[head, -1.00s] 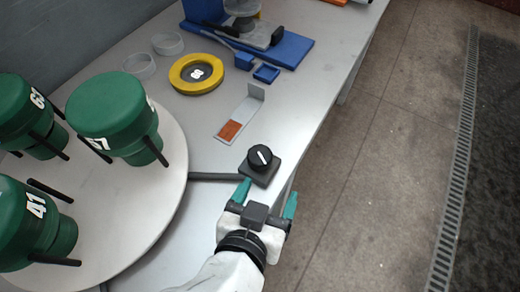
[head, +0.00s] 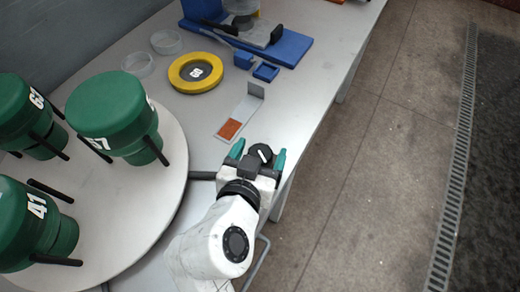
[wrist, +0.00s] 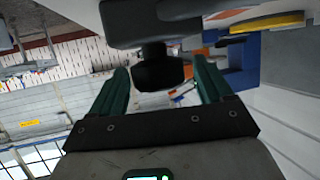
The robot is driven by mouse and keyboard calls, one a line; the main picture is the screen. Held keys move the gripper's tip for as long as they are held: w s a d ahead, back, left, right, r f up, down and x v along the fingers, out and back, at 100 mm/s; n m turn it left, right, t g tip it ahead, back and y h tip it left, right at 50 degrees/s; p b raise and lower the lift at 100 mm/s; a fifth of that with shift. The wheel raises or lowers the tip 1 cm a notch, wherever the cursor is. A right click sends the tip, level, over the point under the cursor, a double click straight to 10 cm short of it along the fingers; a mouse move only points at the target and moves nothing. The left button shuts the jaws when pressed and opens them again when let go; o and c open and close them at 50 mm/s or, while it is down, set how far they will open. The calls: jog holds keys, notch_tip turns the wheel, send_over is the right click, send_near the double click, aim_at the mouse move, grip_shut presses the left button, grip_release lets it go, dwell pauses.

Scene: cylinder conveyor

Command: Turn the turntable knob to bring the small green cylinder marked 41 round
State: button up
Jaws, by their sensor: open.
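The turntable knob (head: 260,153) is black with a white line and stands on a dark base near the table's right edge. My gripper (head: 258,158) is open, with its two green fingers on either side of the knob. In the wrist view the knob (wrist: 158,72) sits between the open fingertips, with a gap visible on each side. The green cylinder marked 41 (head: 30,225) stands at the lower left on the pale round turntable (head: 135,215), between dark pegs. The knob's base is mostly hidden by my gripper in the head view.
Green cylinders marked 67 (head: 108,110) and 63 (head: 22,105) also stand on the turntable. A yellow ring (head: 196,73) marked 60, clear dishes (head: 166,42), a small bracket (head: 240,115) and a blue stand (head: 285,50) occupy the table behind. Open floor lies right.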

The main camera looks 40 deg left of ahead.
jog(key=shift+w, duration=0.15)
jog(key=c, duration=1)
jog(key=shift+y+p, duration=0.3)
jog(key=shift+r+n+g+y+p, duration=0.15)
jog(key=shift+n+g+y+p, duration=0.35)
jog(key=shift+n+p, duration=0.2)
jog(key=n+g+y+p, duration=0.1)
jog(key=n+y+p, duration=0.1)
jog(key=p, duration=0.1)
jog(key=shift+r+g+p, duration=0.1)
jog(key=shift+g+p, duration=0.25)
jog(key=shift+g, duration=0.05)
jog(key=shift+n+g+y+p, duration=0.65)
jog(key=shift+n+p, duration=0.25)
jog(key=shift+p, duration=0.35)
jog(key=shift+f+n+g+y+p, duration=0.3)
jog(key=shift+n+g+y+p, duration=0.1)
jog(key=shift+p, duration=0.2)
